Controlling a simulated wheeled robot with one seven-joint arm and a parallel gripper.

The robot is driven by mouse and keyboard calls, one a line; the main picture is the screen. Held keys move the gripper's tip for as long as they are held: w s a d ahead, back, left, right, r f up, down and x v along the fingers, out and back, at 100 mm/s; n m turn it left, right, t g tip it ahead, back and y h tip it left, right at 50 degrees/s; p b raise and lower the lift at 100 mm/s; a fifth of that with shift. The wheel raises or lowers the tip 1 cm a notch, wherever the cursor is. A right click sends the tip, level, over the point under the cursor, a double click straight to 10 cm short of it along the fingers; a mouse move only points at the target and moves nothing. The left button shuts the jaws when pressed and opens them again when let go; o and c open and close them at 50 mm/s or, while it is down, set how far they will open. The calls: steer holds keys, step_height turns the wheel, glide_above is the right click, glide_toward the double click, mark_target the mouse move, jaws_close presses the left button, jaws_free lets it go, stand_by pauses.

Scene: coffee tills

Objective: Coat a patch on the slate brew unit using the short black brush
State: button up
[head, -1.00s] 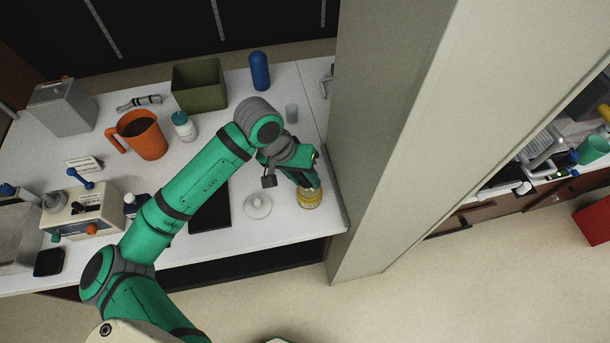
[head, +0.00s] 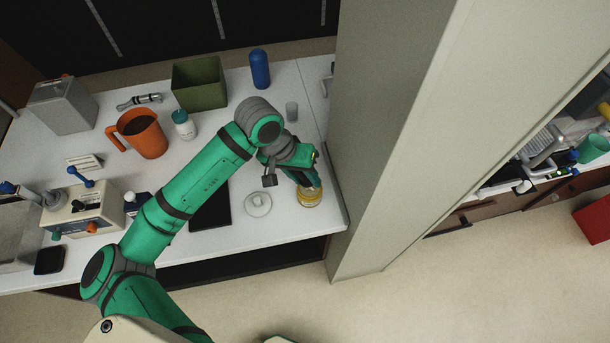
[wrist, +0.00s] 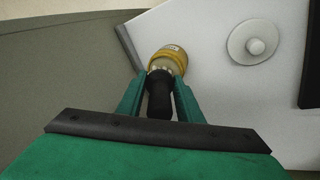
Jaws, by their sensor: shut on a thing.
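My gripper (head: 308,181) is at the right end of the white counter, over a small amber-yellow jar (head: 309,198). In the wrist view, my gripper (wrist: 161,88) is shut on the black handle of the short brush (wrist: 160,103). The brush's far end is at the mouth of the jar (wrist: 168,57); its bristles are hidden, and I cannot tell how deep they sit. A grey metal box (head: 63,107) stands at the counter's far left; I cannot tell for sure whether it is the slate brew unit.
A white knobbed lid (head: 257,204) lies left of the jar, beside a black flat pad (head: 209,212). A pale pillar (head: 390,140) rises close on the right. An orange jug (head: 146,137), green bin (head: 200,85), blue bottle (head: 259,70) and cream lever machine (head: 85,212) stand on the counter.

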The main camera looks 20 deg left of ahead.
steer(key=shift+f, duration=0.55)
stand_by(1.3)
steer(key=shift+r, duration=0.1)
steer(key=shift+r, duration=3.45)
steer(key=shift+w, duration=0.1)
